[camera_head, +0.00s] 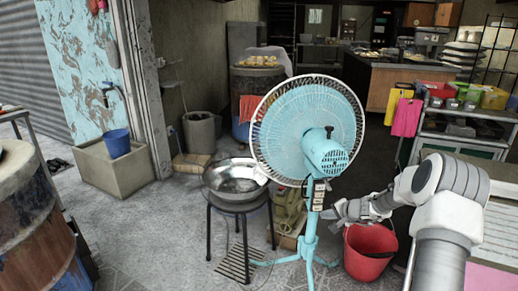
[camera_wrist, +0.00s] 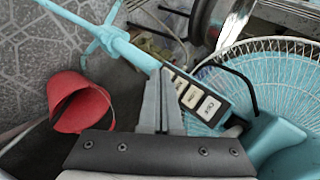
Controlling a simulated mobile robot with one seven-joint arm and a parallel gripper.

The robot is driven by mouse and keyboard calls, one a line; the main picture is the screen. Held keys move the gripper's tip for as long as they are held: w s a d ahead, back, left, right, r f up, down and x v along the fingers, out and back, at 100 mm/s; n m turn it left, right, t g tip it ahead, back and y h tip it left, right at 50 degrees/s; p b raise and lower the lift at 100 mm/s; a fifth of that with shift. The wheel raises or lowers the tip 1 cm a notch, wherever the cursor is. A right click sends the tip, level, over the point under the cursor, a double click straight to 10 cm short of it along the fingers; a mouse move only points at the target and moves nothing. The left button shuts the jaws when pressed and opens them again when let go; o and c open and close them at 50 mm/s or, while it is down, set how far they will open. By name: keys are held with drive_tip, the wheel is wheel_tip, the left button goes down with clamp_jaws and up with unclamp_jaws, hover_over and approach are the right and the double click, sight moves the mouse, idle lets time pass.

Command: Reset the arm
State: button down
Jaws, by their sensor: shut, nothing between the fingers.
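My arm reaches in from the right of the head view. My gripper (camera_head: 334,210) is just right of the light blue standing fan (camera_head: 330,150), close to its stem and button panel. In the wrist view my gripper (camera_wrist: 163,72) has its two fingers together with nothing between them. The fingertips lie in the picture right beside the fan's panel of white buttons (camera_wrist: 190,95); I cannot tell whether they touch it. The fan's grille (camera_wrist: 275,70) fills the right of the wrist view.
A red bucket (camera_head: 368,252) stands on the floor below my gripper. Left of the fan, a metal bowl (camera_head: 232,182) sits on a black stool (camera_head: 209,230). A shelf cart (camera_head: 462,140) with bins is at the right. Bare floor (camera_head: 150,235) lies at the left.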

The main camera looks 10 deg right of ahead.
drive_tip(key=s+a+r+n+g, duration=0.2)
drive_tip(key=s+a+r+n, duration=0.2)
drive_tip(key=s+a+r, duration=0.45)
drive_tip(key=s+a+r+n+g, duration=0.1)
drive_tip(key=s+a+r+n, duration=0.35)
drive_tip(key=a+r, duration=0.65)
drive_tip(key=s+r+n+h+p, duration=0.15)
drive_tip(key=s+r, duration=0.25)
drive_tip(key=s, duration=1.1)
drive_tip(key=s+r+n+h, duration=0.2)
drive_tip(key=s+r, duration=0.2)
drive_tip(key=s, duration=1)
wheel_tip(320, 180, up, 26)
drive_tip(key=p, duration=2.5)
drive_tip(key=shift+g, duration=0.3)
drive_tip(key=shift+w+a+f, duration=0.1)
drive_tip(key=shift+w, duration=0.05)
